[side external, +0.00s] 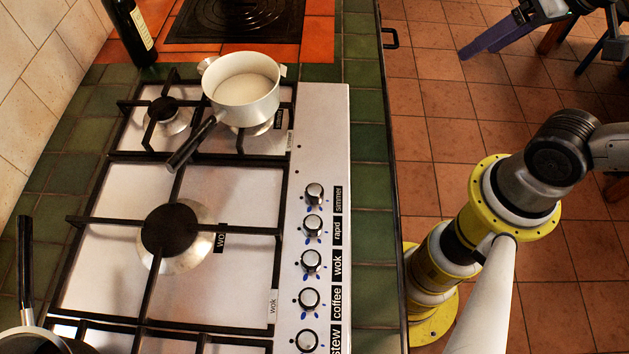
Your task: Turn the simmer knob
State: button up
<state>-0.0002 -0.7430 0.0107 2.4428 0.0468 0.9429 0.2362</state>
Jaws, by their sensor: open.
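The simmer knob (314,194) is a round silver knob on the right strip of the pale hob, at the far end of the knob row. Its black "simmer" label (339,199) is just to its right. Blue and dark marks show around its base; its exact setting is too small to read. My gripper (519,64) is at the upper right, partly cut off by the frame edge. Its long fingers are apart with nothing between them. It is over the floor side, well away from the knob.
The rapid (313,226), wok (311,261), coffee (309,299) and stew (307,340) knobs continue nearer the camera. A white saucepan (243,105) of pale liquid sits on a back burner. A dark bottle (131,33) stands behind. Green tiles (370,240) right of the knobs are clear.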

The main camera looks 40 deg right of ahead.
jog(key=w+a+r+m+g+y, duration=0.2)
jog(key=w+a+m, duration=0.2)
jog(key=w, duration=0.1)
jog(key=m+g, duration=0.2)
jog(key=g, duration=0.5)
send_over(314, 188)
jog(key=w+d, duration=0.4)
notch_tip(314, 188, down, 12)
jog(key=shift+y, duration=0.4)
jog(key=x, duration=1.3)
jog(key=shift+a+f, duration=0.1)
jog(key=shift+f, duration=0.15)
grip_shut()
